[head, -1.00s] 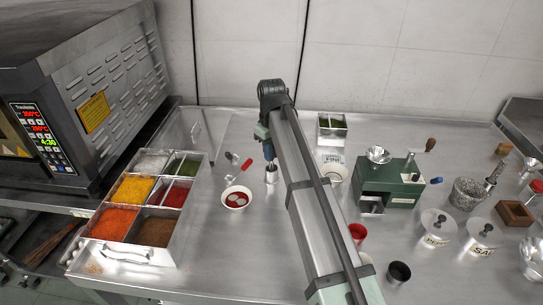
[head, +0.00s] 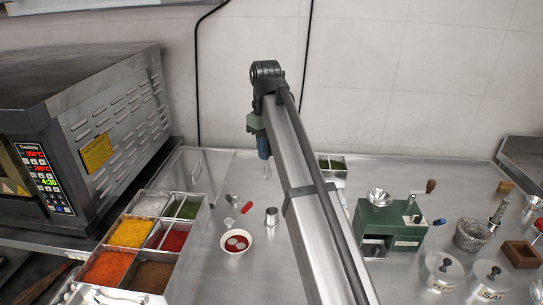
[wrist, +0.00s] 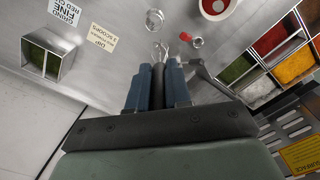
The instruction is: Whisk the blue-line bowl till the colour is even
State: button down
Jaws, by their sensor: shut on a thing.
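A small white bowl (head: 236,249) with red contents and pale discs stands on the steel table in the head view. It also shows at the top edge of the wrist view (wrist: 204,8). I cannot make out a blue line on it. My gripper (head: 263,147) is raised above the table, behind and right of the bowl. In the wrist view its blue fingers (wrist: 158,88) are shut on a dark handle with thin wire loops, apparently a whisk (wrist: 165,47). The wires hang clear of a small open metal cup (head: 272,217).
A spice tray (head: 163,296) with several coloured powders stands left of the bowl. A red-handled scoop (head: 246,208) lies behind the bowl. A green grinder (head: 388,225) stands right of my arm. A two-part green-filled container (head: 333,172) is at the back. My arm hides the table's middle.

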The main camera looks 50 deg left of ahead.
jog(key=shift+s+d+f, duration=0.7)
jog(key=shift+s+d, duration=0.15)
jog(key=shift+s, duration=2.7)
jog(key=shift+s+d+f, duration=0.7)
jog(key=shift+s+d, duration=0.1)
jog(key=shift+s, duration=2.75)
notch_tip(320, 180, down, 14)
jog(key=shift+f, duration=0.1)
jog(key=shift+w, duration=0.1)
